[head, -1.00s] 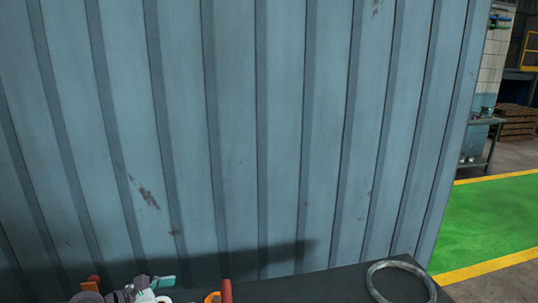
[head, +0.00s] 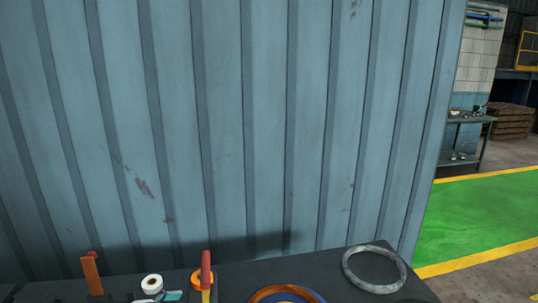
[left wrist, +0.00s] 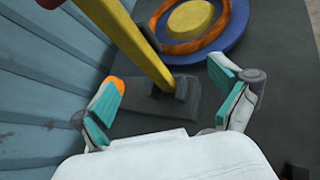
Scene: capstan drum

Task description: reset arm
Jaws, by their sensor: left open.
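My left gripper (left wrist: 168,98) is open and empty in the left wrist view, its teal pads spread apart. A yellow lever (left wrist: 148,58) on a dark base (left wrist: 165,108) shows between the fingers in that picture, with clear gaps to both pads. Its red handle (head: 206,268) stands upright in the head view. The drum (left wrist: 232,52), blue with an orange ring and yellow centre, lies beyond the fingers; its top edge shows at the bottom of the head view (head: 284,291). My right gripper is in neither view.
A corrugated blue wall (head: 230,130) stands close behind. Green floor (head: 480,215) lies right.

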